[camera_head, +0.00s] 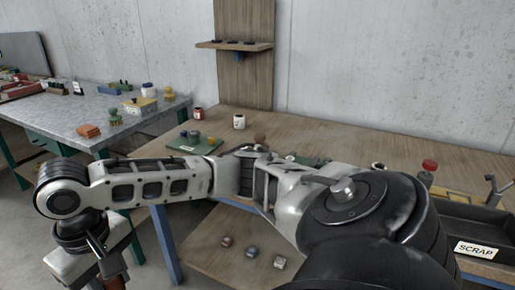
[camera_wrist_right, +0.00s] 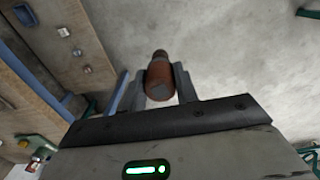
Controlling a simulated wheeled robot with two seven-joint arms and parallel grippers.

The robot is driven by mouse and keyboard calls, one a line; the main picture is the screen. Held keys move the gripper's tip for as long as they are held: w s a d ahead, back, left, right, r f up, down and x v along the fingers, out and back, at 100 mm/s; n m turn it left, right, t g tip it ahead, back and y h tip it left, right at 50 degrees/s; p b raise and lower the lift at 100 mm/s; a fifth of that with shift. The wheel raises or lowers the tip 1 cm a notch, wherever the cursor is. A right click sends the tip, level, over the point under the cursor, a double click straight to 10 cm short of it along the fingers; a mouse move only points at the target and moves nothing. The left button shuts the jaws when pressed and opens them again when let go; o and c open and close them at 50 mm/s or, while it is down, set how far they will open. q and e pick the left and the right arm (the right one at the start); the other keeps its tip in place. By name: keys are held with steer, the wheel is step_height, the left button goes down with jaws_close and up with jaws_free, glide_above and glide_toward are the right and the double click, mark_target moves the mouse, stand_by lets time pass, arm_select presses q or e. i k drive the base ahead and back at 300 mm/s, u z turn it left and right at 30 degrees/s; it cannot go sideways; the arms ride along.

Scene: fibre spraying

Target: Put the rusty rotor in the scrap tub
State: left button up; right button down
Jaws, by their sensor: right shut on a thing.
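My right arm stretches across the head view from the lower right to the left, and its right gripper (camera_head: 108,272) hangs at the lower left edge. In the wrist view the right gripper (camera_wrist_right: 158,92) is shut on the rusty rotor (camera_wrist_right: 160,78), a reddish-brown stepped cylinder between the two fingers. Only a little of the rotor (camera_head: 117,283) shows in the head view. The black scrap tub (camera_head: 492,220), labelled SCRAP, is at the far right, partly hidden by my arm and far from the gripper. My left gripper is not in view.
A wooden workbench (camera_head: 290,128) bears a white mug (camera_head: 239,122), a red can (camera_head: 198,113) and a green board (camera_head: 190,146). Small parts lie on the lower shelf (camera_head: 215,262). A grey table (camera_head: 60,118) stands at the left. Concrete floor is below the gripper.

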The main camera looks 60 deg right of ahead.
mark_target(462, 234)
steer(key=k, duration=1.95)
steer(key=z, duration=1.15)
